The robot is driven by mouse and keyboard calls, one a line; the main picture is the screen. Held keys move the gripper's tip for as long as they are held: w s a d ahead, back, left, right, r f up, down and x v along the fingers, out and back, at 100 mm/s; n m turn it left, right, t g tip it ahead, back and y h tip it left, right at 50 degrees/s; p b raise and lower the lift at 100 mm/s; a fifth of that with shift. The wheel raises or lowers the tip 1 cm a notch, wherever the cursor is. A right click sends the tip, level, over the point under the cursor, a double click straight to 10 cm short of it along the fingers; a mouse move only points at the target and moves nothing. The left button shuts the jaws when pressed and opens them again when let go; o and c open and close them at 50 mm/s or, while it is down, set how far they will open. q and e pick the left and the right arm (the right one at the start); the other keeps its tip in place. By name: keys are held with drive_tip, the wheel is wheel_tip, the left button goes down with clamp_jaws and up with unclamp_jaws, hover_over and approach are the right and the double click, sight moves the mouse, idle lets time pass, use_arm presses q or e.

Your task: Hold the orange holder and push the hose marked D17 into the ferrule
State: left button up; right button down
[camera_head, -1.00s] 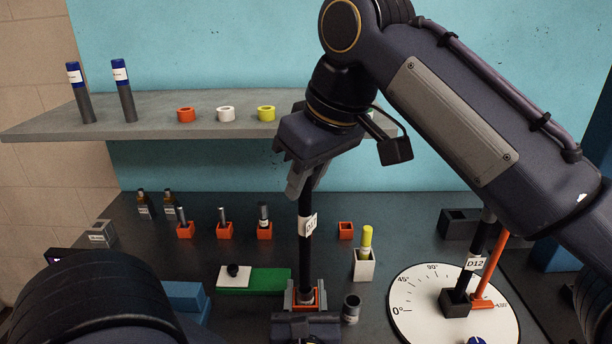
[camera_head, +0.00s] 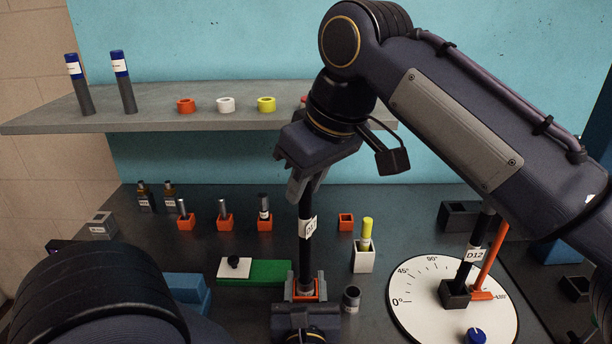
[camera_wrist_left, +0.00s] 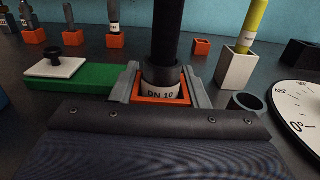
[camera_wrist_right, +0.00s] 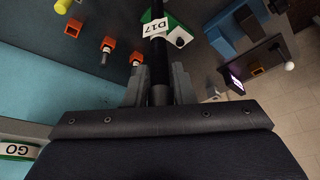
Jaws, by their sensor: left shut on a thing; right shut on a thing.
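The black hose marked D17 (camera_head: 306,258) stands upright, its white tag (camera_wrist_right: 157,28) facing up in the right wrist view. My right gripper (camera_head: 305,188) is shut on its upper part. The orange holder (camera_wrist_left: 179,102) holds a dark ferrule (camera_wrist_left: 160,78) with a white DN 10 band. My left gripper (camera_wrist_left: 162,100) is shut on the holder, one finger on each side; it also shows in the head view (camera_head: 306,292). The hose's lower end is at the ferrule's mouth and looks to be inside it; how deep is hidden.
A green block with a white plate (camera_head: 234,267) lies left of the holder. A grey cup (camera_head: 351,299) and a white holder with a yellow rod (camera_head: 362,258) stand right. The dial (camera_head: 420,310) with hose D12 is farther right. The shelf (camera_head: 150,121) runs behind.

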drive_tip(key=shift+f, duration=1.35)
drive_tip(key=c, duration=1.1)
unclamp_jaws()
drive_tip(key=shift+c, duration=0.2)
drive_tip(key=v, duration=1.2)
drive_tip(key=shift+w, duration=0.1)
use_arm(q)
drive_tip(key=o, duration=1)
drive_tip(key=shift+o, duration=0.2)
drive_tip(key=shift+s, duration=0.1)
